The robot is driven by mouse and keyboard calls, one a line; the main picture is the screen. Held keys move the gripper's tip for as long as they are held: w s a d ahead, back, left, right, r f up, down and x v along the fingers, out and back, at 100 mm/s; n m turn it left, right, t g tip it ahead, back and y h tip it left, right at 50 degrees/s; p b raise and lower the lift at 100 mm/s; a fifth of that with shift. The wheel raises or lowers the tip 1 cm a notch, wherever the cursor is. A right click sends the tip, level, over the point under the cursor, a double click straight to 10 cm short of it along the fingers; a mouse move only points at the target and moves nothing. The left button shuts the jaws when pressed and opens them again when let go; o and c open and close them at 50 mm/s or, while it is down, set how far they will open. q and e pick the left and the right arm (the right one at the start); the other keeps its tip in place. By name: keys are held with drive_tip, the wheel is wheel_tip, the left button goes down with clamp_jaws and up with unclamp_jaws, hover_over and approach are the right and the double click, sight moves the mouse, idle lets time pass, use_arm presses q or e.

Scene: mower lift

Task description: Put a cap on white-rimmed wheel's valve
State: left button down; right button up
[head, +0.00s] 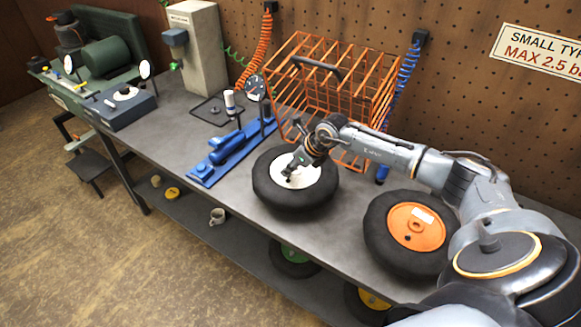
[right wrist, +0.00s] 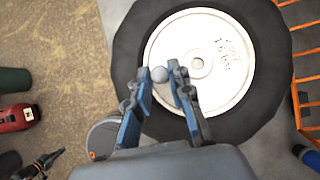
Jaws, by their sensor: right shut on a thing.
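The white-rimmed wheel (head: 268,193) lies flat near the front edge of the workbench, its black tyre around a white disc. In the right wrist view the white rim (right wrist: 225,45) carries dark lettering and a round hub. My right gripper (head: 288,173) reaches down over the left part of the rim. My left gripper is out of view.
An orange-rimmed wheel (head: 413,228) lies to the right. An orange wire cage (head: 335,85) stands behind, beside a blue bead-breaker-like tool (head: 231,150). A lower shelf holds a mug (head: 217,216) and more wheels.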

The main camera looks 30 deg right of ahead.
drive_tip(key=shift+f+b, duration=1.1)
drive_tip(key=shift+f, duration=0.15)
idle(0.5)
drive_tip(key=o, duration=1.2)
drive_tip(key=shift+c, duration=0.2)
drive_tip(key=shift+r, duration=0.2)
drive_tip(key=shift+r+p, duration=2.3)
drive_tip(key=shift+r, duration=1.35)
